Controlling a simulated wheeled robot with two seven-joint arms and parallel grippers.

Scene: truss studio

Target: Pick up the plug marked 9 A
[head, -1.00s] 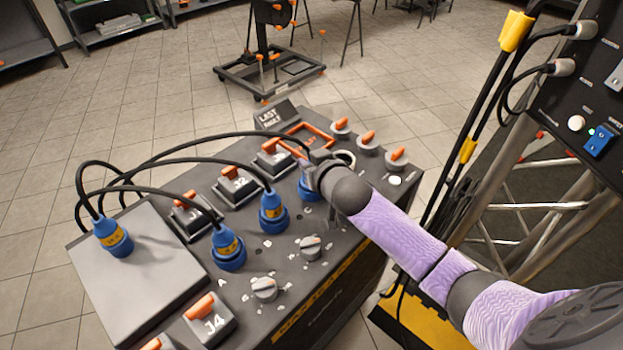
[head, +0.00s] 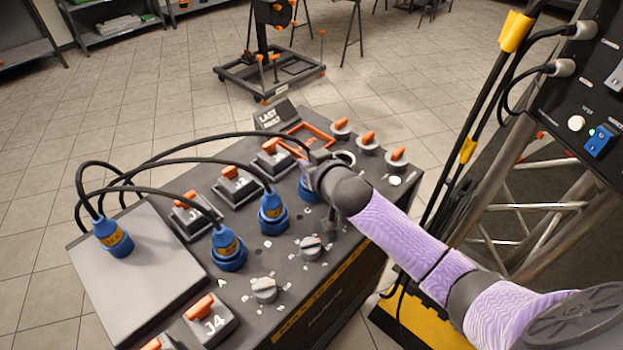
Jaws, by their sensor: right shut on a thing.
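Several blue plugs with yellow labels and black cables are in the head view; the labels are too small to read, so I cannot tell which is marked 9 A. One plug (head: 114,238) stands on the grey plate at the left. A second plug (head: 227,249) and a third plug (head: 273,213) sit upright in blue sockets on the dark console. A fourth plug (head: 308,188) is at the console's middle, mostly hidden by my right gripper (head: 313,170). My right gripper is shut on this fourth plug. My left gripper is not in view.
The console (head: 262,244) carries orange-handled switches, including one marked J4 (head: 211,318), and grey knobs (head: 264,290). A raised grey plate (head: 145,285) is at its left. A truss tower (head: 520,205) with cables stands at the right.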

